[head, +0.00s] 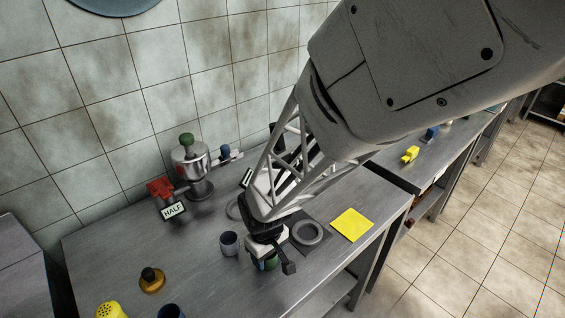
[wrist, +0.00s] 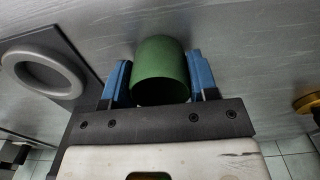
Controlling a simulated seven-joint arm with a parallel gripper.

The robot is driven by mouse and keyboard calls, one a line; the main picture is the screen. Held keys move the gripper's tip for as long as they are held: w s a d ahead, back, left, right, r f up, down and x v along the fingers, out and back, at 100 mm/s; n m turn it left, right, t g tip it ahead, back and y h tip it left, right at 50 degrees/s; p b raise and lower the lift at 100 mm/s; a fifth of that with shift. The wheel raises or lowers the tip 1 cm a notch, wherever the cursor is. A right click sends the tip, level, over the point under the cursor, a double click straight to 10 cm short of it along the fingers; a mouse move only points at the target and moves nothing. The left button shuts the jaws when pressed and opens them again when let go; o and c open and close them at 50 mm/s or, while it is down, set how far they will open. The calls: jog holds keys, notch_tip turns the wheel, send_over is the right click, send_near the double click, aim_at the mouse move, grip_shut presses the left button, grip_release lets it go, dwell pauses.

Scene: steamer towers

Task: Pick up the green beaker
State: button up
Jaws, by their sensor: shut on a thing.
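The green beaker (wrist: 160,68) is between the blue fingertips of my gripper (wrist: 160,80) in the wrist view. My gripper is shut on it, with one finger on each side. In the head view my gripper (head: 276,262) is low over the metal table, and only a small part of the green beaker (head: 271,263) shows beneath it. I cannot tell whether the beaker touches the table.
A grey cup (head: 229,242) stands just left of my gripper. A ring on a dark plate (head: 307,233) and a yellow square (head: 351,224) lie to the right. A metal machine (head: 192,168) with a HALF sign (head: 174,210) stands behind. A brass tamper (head: 151,281) and yellow shaker (head: 110,310) are front left.

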jog(key=c, duration=0.3)
jog(key=shift+r, duration=1.15)
dwell(0.4)
jog(key=shift+r, duration=2.35)
